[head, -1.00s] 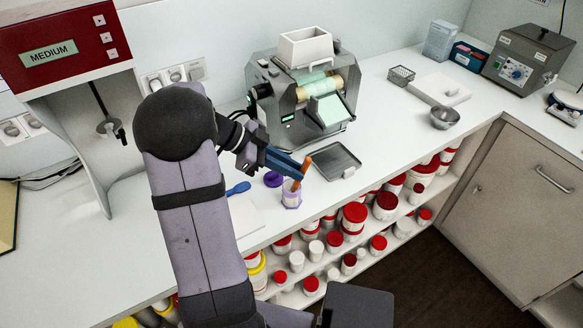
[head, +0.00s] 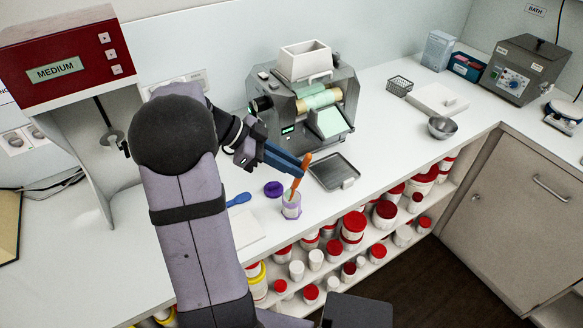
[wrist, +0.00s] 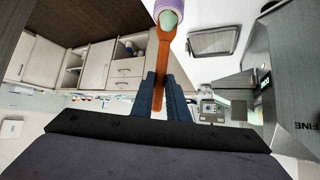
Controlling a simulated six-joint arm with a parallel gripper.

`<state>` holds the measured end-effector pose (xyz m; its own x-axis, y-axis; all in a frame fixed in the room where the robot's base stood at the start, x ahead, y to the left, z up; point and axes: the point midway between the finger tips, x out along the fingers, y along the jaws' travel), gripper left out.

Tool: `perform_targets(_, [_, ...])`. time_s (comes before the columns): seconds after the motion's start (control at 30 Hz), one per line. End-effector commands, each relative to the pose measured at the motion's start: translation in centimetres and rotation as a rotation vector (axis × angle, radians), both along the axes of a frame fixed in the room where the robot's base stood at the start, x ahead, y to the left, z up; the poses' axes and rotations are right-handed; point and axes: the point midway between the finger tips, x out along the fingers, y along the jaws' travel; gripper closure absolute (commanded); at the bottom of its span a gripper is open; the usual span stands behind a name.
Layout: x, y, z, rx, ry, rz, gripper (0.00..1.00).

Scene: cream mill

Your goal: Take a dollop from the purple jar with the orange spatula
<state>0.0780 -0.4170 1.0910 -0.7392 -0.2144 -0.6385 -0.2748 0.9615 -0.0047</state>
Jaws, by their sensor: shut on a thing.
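My gripper (head: 300,168) is shut on the orange spatula (head: 296,183), which slants with its lower end down at the jar mouth. The open purple jar (head: 291,209) stands on the bench below the gripper, its body whitish with a purple rim. A pale green patch shows at the spatula's lower end. In the wrist view the orange spatula (wrist: 163,62) runs between the two fingers toward the purple jar (wrist: 157,6), with pale green over its far end. Whether the tip is still inside the rim is hard to tell.
A purple lid (head: 273,188) lies behind the jar, and a blue spatula (head: 239,199) lies to the left. A dark tray (head: 333,171) is close on the right, before the roller mill (head: 310,100). The bench's front edge is near the jar.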

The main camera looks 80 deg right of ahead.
Motion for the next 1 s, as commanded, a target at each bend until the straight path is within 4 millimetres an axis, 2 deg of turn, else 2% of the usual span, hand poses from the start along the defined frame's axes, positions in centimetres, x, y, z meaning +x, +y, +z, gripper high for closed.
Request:
perform_targets(0.6, [0.0, 0.0, 3.9, -0.001, -0.001, 0.000, 1.00])
perform_targets(1.0, [0.0, 0.0, 4.2, 0.000, 0.000, 0.000, 1.00])
